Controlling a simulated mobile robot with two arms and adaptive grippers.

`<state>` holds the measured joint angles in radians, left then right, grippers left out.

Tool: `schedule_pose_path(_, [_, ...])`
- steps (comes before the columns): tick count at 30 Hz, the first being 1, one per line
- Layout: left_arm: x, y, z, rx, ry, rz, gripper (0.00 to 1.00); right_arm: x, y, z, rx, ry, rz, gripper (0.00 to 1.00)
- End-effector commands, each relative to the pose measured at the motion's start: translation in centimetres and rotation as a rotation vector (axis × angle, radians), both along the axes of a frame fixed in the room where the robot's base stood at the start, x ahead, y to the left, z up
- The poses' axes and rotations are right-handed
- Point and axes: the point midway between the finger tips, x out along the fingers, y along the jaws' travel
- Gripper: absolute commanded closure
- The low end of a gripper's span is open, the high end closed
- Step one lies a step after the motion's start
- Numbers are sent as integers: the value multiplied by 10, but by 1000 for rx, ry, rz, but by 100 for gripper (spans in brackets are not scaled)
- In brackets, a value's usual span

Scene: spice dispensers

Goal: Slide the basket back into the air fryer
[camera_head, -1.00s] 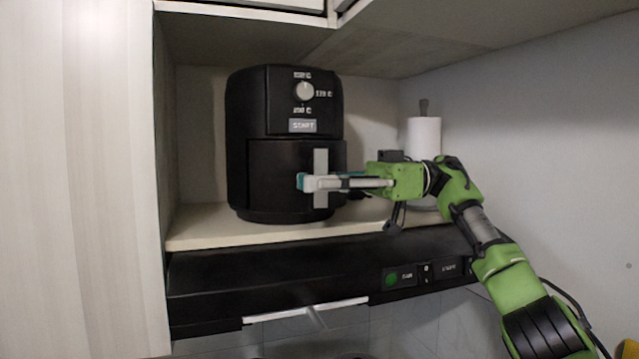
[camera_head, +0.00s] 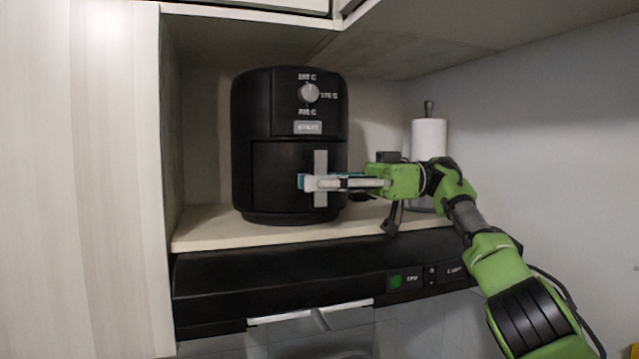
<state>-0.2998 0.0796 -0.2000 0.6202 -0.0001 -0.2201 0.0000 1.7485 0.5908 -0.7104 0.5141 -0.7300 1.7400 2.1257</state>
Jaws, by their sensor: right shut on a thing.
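The black air fryer (camera_head: 289,100) stands upright on a pale shelf, with a dial and a START label on its upper front. Its basket (camera_head: 278,175) sits in the lower front and looks flush or nearly flush with the body. A grey vertical handle (camera_head: 320,163) is on the basket's front. My right gripper (camera_head: 305,183) comes in from the right and is shut on the handle at mid-height. The fingers hide part of the handle. My left gripper does not show.
The shelf (camera_head: 205,230) has little free room at its left. A paper towel roll (camera_head: 428,138) stands behind my right arm. A black range hood (camera_head: 270,285) with a green button is below the shelf. A cabinet overhangs the top, and a pale panel (camera_head: 90,180) closes the left.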

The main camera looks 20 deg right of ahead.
Motion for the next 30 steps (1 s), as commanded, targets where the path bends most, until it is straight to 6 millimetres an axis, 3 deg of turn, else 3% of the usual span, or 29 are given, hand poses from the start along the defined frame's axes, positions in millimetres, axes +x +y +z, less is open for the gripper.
schedule_pose_path(22, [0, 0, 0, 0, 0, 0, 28, 6, 0, 2, 2, -5, -2, 100])
schedule_pose_path(23, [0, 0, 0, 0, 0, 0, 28, 6, 0, 2, 2, -5, -2, 78])
schedule_pose_path(24, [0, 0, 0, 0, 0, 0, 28, 6, 0, 2, 2, -5, -2, 68])
schedule_pose_path(25, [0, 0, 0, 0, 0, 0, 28, 6, 0, 2, 2, -4, -2, 64])
schedule_pose_path(30, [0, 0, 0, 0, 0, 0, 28, 6, 0, 1, 0, -2, -1, 64])
